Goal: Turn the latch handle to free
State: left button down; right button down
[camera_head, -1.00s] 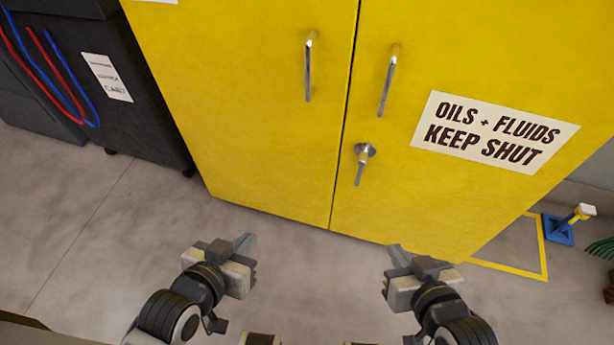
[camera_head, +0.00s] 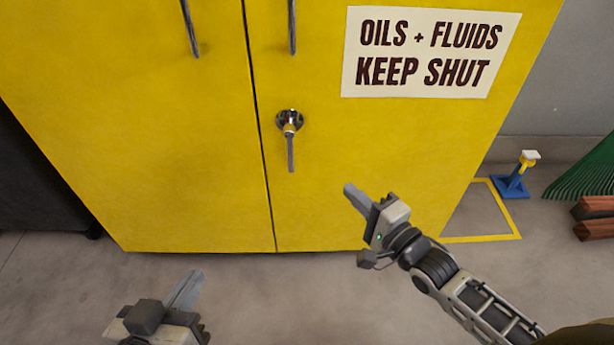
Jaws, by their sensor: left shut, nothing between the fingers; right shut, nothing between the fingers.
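The latch handle (camera_head: 291,152) is a silver lever on a round chrome base on the right door of the yellow cabinet (camera_head: 150,150). It hangs straight down, just right of the door seam. My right gripper (camera_head: 348,188) is shut and empty, to the right of and a little below the lever's lower end, apart from it in the picture. My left gripper (camera_head: 190,280) is shut and empty, low in the picture, left of and below the latch handle.
Two long pull handles, left (camera_head: 190,28) and right (camera_head: 292,25), sit above the latch. A white sign (camera_head: 430,55) reads OILS + FLUIDS KEEP SHUT. A blue stand (camera_head: 512,183), yellow floor marking (camera_head: 490,238) and green rake-like object (camera_head: 585,180) are at right.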

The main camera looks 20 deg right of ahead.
pick_arm(q)
jog(key=d+r+n+t+h+b, duration=0.1)
jog(key=b, duration=0.3)
jog(key=shift+w+d, duration=0.15)
pick_arm(e)
jog(key=s+a+x, duration=0.1)
jog(key=a+x, duration=0.1)
jog(key=x, duration=1)
jog(key=shift+a, duration=0.35)
pick_arm(q)
jog(key=shift+r, duration=0.1)
pick_arm(e)
jog(key=shift+f, duration=0.1)
